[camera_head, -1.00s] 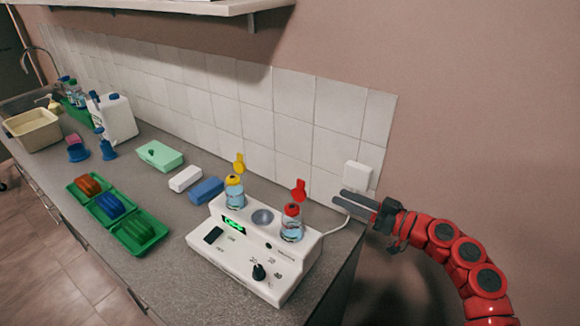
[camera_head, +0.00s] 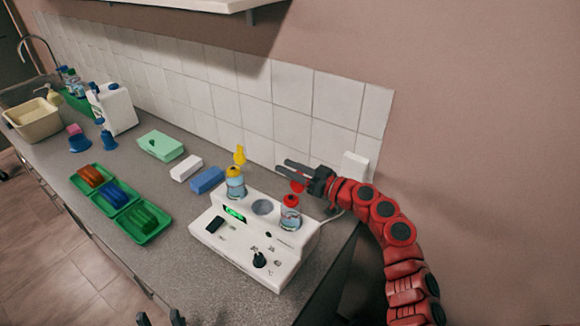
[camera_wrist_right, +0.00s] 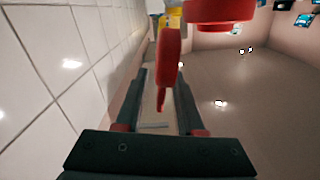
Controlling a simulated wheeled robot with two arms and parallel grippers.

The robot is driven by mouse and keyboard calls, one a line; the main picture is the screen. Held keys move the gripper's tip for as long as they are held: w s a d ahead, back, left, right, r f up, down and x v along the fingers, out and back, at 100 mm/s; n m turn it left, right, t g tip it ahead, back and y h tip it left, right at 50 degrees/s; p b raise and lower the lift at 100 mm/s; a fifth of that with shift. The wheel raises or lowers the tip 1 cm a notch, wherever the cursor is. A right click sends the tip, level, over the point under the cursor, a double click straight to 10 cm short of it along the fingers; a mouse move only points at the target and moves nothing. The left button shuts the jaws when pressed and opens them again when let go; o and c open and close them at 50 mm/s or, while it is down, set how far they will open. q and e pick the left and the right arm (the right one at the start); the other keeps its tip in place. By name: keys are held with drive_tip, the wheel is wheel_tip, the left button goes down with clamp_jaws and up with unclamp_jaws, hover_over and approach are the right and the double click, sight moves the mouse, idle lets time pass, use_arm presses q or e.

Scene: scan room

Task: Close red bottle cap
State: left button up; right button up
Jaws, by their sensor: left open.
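The bottle with the red neck (camera_head: 290,213) stands upright in the white device on the counter. My right gripper (camera_head: 279,168) is at the cap, behind and above the bottle. In the right wrist view, the upright red cap (camera_wrist_right: 168,55) lies between the two spread fingers of that gripper (camera_wrist_right: 160,85), with gaps visible beside it. The red neck (camera_wrist_right: 222,10) shows at the top there. My left gripper (camera_head: 160,318) shows only its dark fingertips at the bottom edge, apart and empty.
The white device (camera_head: 237,257) also holds a bottle with an open yellow cap (camera_head: 236,184), which stands left of the red one. The tiled wall (camera_head: 300,90) is close behind my right gripper. Green trays (camera_head: 142,220) and boxes lie further left.

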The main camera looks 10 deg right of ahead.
clamp_jaws()
drive_tip(key=shift+s+r, duration=0.1)
idle(0.4)
drive_tip(key=s+a+f+n+b, duration=0.3)
drive_tip(key=n, duration=0.7)
drive_tip(key=s+a+f+n+b, duration=0.2)
drive_tip(key=n+b, duration=0.1)
drive_tip(key=n, duration=0.7)
drive_tip(key=shift+s+a+f+b, duration=0.35)
drive_tip(key=shift+s+a+f, duration=0.05)
